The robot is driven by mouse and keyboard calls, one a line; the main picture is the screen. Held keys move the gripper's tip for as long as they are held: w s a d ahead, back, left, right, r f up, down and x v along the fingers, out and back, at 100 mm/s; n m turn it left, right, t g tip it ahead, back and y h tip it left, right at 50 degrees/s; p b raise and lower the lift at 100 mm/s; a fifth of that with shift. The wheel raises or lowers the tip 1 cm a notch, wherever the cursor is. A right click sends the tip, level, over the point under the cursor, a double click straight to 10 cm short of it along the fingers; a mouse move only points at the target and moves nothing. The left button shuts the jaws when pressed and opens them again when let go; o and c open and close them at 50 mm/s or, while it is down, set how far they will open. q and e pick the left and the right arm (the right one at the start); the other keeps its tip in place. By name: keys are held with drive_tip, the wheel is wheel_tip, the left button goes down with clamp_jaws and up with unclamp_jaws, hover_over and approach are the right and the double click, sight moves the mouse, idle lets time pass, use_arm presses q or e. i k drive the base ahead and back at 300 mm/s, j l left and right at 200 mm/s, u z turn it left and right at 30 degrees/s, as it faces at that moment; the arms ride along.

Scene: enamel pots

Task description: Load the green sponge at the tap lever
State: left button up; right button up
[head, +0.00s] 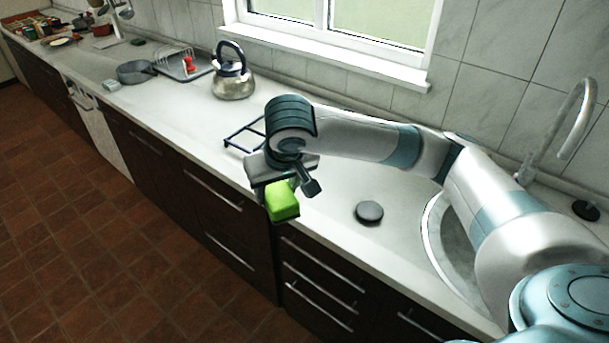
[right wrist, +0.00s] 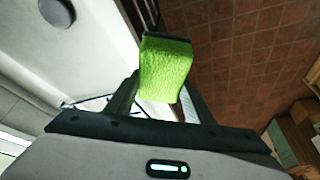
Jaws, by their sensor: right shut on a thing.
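The green sponge (head: 281,203) is a small bright green block with a dark layer on one side. My right gripper (head: 287,188) is shut on it and holds it out over the front edge of the counter. In the right wrist view the sponge (right wrist: 165,68) sits between the two fingers. The tap (head: 560,130) is a tall curved grey spout behind the sink at the right, well apart from the sponge. I cannot make out its lever clearly. My left gripper is not in view.
The round sink (head: 432,235) is partly hidden by my right arm. A dark round disc (head: 369,212) lies on the counter left of the sink. A kettle (head: 233,84), a dark blue rack (head: 240,139) and a grey pan (head: 135,72) stand further left. Bare counter (head: 335,215) lies around the disc.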

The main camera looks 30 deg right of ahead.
sight(518, 175)
drive_tip(key=i+j, duration=0.1)
drive_tip(key=i, duration=0.7)
drive_tip(key=z, duration=2.2)
